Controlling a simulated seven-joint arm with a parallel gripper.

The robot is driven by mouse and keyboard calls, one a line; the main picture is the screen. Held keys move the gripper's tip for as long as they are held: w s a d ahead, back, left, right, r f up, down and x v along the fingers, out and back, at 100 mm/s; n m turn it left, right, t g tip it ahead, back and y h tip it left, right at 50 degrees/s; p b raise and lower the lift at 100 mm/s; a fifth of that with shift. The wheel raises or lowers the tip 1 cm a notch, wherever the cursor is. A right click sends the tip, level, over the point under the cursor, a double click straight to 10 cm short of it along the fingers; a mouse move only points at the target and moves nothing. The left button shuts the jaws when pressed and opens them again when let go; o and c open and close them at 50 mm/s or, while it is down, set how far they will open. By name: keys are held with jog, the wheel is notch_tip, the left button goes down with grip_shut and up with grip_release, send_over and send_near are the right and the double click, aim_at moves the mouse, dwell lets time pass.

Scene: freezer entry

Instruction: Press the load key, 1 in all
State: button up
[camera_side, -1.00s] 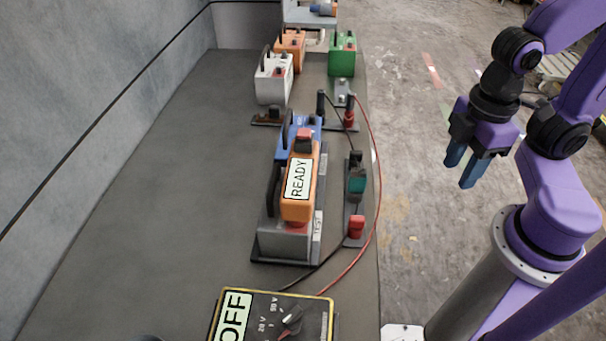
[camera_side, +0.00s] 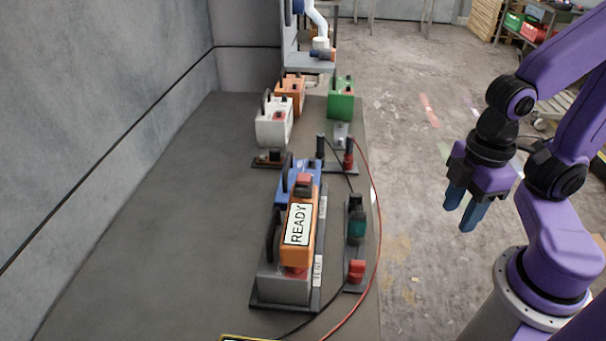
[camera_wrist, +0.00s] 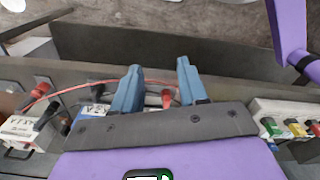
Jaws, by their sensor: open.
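My gripper (camera_side: 459,214) hangs over the floor to the right of the bench, with its two blue fingers apart and nothing between them. In the wrist view the open fingers (camera_wrist: 159,68) point toward the bench edge. My gripper is apart from all of these. I cannot tell which key is the load key.
A blue unit (camera_side: 289,185) stands just behind the orange one. White (camera_side: 272,130), orange (camera_side: 292,88) and green (camera_side: 341,104) units stand farther back. A red cable (camera_side: 376,215) arcs along the bench's right edge. The bench's left side (camera_side: 170,220) is clear.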

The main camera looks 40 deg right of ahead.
grip_shut()
dwell(1.5)
